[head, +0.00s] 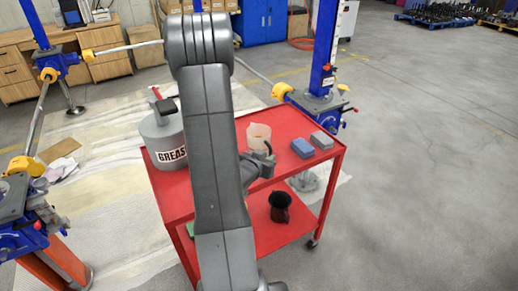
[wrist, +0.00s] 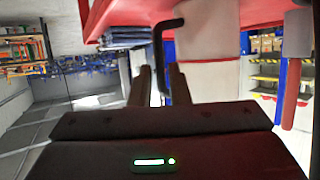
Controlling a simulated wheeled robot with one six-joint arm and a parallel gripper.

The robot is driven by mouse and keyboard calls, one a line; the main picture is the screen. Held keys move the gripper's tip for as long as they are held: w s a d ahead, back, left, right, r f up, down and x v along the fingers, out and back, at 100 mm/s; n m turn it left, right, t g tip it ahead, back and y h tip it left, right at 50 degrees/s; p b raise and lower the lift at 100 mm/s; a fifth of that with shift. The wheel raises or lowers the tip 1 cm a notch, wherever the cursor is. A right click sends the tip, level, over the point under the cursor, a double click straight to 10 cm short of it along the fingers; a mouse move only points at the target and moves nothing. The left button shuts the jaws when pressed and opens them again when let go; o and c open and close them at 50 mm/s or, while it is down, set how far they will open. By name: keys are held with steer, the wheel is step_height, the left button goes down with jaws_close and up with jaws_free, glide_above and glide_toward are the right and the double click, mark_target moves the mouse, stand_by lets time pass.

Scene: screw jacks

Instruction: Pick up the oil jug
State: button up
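The oil jug (head: 259,134) is a pale translucent vessel standing upright on the red cart's top shelf. In the wrist view its pale body (wrist: 211,60) shows upside down, with a black handle (wrist: 159,50) hooking out from it. My gripper (head: 265,160) is beside the jug on its near side, partly hidden by my arm in the head view. In the wrist view the two fingers (wrist: 162,75) stand apart with the handle's lower end showing between them. I cannot tell whether either finger touches the handle.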

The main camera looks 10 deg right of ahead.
mark_target(262, 148)
steer(key=shift+r+p+x, duration=0.1)
steer(key=shift+p+x, duration=0.2)
steer(key=shift+x, duration=1.05)
steer(key=shift+r+p+x, duration=0.15)
steer(key=shift+p+x, duration=0.1)
steer(key=shift+x, duration=1.15)
steer(key=shift+c, duration=0.3)
steer(key=shift+w, duration=0.1)
jaws_close()
